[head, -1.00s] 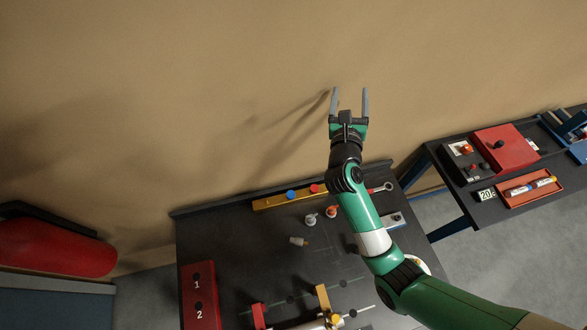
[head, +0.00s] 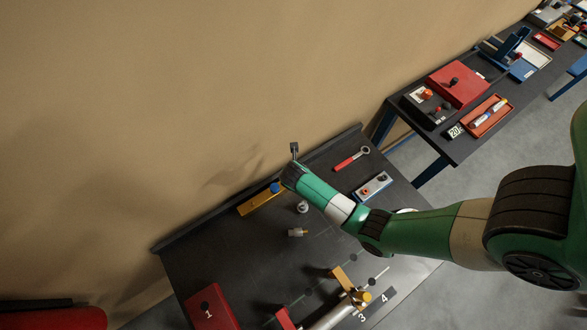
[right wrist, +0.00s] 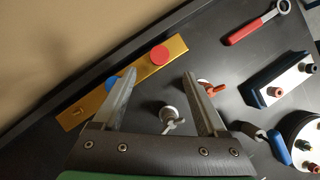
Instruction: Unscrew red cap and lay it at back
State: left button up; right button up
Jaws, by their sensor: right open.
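A round red cap (right wrist: 159,55) sits on a yellow bar (right wrist: 133,75) along the back of the dark bench. A round blue cap (right wrist: 111,82) sits beside it, partly behind a finger. In the head view the yellow bar (head: 256,203) and blue cap (head: 275,187) show, but my right arm hides the red cap. My right gripper (right wrist: 160,78) is open and empty, and the red cap appears just beyond its fingertips, between them. In the head view it (head: 294,150) is over the bench's back edge. My left gripper is not in view.
A grey fitting (right wrist: 170,118) and an orange-handled fitting (right wrist: 212,88) stand close to the bar. A red-handled wrench (head: 350,159) and a block with sockets (head: 372,187) lie to the right. A raised lip runs along the bench's back edge (head: 210,219).

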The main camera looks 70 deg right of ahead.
jog(key=b+x, duration=0.5)
jog(key=x, duration=0.2)
jog(key=shift+a+b, duration=0.1)
jog(key=shift+b, duration=0.3)
jog(key=shift+w+d+f, duration=0.15)
jog(key=shift+d+f, duration=0.15)
jog(key=shift+f, duration=0.1)
grip_shut()
